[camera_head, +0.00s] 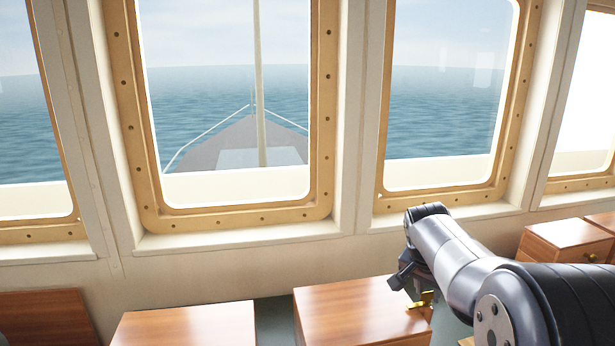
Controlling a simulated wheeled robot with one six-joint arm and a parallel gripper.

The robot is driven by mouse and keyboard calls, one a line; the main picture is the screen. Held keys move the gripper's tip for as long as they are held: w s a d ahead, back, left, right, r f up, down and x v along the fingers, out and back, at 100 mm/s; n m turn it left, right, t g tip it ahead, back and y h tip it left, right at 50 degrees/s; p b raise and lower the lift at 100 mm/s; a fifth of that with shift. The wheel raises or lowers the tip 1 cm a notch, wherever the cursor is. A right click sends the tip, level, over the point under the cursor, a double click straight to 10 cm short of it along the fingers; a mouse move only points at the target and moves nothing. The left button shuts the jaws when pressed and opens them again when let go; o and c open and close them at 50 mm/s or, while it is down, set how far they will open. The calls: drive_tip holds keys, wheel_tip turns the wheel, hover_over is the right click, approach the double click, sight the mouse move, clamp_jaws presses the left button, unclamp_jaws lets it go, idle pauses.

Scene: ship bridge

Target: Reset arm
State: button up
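My arm comes in from the lower right corner and reaches toward the wooden boxes below the windows. My gripper (408,281) is at the arm's far end, small and dark, by the right end of a wooden box (345,307). A small brass-coloured piece (422,300) shows just below and right of it, at that box's right edge. I cannot tell whether the gripper touches it. The fingers are too small and too shaded to show whether they are open or shut.
Another wooden box (186,326) stands to the left, and a wooden panel (44,316) at the far left. A wooden cabinet (568,240) stands at the right. The cream wall (200,275) with framed windows is behind them. A dark green gap (275,318) separates the two middle boxes.

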drive_tip(key=shift+s+d+n+t+y, duration=0.1)
drive_tip(key=shift+n+t+y, duration=0.45)
drive_tip(key=shift+n, duration=1.45)
drive_tip(key=shift+g, duration=0.25)
